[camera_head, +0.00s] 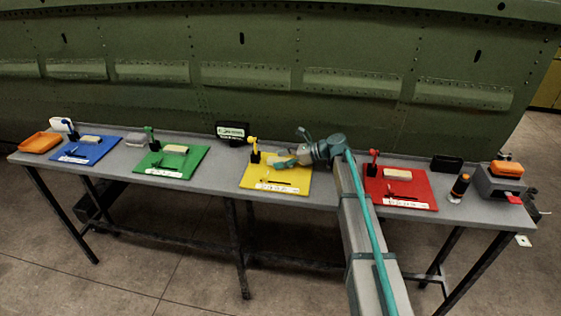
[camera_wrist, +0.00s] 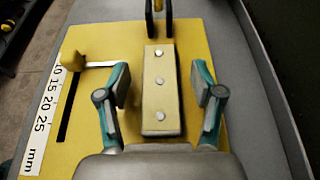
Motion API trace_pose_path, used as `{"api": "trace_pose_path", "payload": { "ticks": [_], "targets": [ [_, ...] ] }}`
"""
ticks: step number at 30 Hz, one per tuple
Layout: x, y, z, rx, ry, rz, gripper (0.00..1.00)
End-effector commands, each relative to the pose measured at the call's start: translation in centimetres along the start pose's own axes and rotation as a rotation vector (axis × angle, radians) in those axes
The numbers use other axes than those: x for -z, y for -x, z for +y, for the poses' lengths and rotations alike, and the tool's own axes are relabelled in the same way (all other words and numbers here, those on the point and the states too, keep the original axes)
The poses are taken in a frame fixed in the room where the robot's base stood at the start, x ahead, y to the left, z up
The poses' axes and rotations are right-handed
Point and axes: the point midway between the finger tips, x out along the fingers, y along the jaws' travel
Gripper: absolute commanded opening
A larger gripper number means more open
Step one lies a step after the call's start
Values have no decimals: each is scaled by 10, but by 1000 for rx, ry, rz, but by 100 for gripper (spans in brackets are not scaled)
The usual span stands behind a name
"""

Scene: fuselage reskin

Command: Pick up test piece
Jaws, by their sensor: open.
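The test piece (camera_wrist: 161,92) is a cream bar with several round studs in a row. It lies on the yellow board (camera_wrist: 85,140), which also shows near the middle of the table in the head view (camera_head: 262,184). My gripper (camera_wrist: 163,90) is open, with one finger on each side of the bar and a gap to it on both sides. In the head view my gripper (camera_head: 284,162) is over the yellow board and hides most of that bar.
Blue (camera_head: 72,156), green (camera_head: 150,168) and red (camera_head: 420,190) boards carry similar bars and posts. A yellow-knobbed lever (camera_wrist: 72,61) and a black post (camera_wrist: 158,30) stand close to my fingers. An orange tray (camera_head: 40,142) sits far left. A green fuselage panel (camera_head: 240,100) rises behind the table.

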Motion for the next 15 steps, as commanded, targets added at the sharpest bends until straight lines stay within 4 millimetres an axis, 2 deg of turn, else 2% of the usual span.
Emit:
{"api": "trace_pose_path", "payload": {
  "ticks": [5,15],
  "targets": [
    [0,0,0,1,0,0,67],
    [0,0,0,1,0,0,12]
  ]
}}
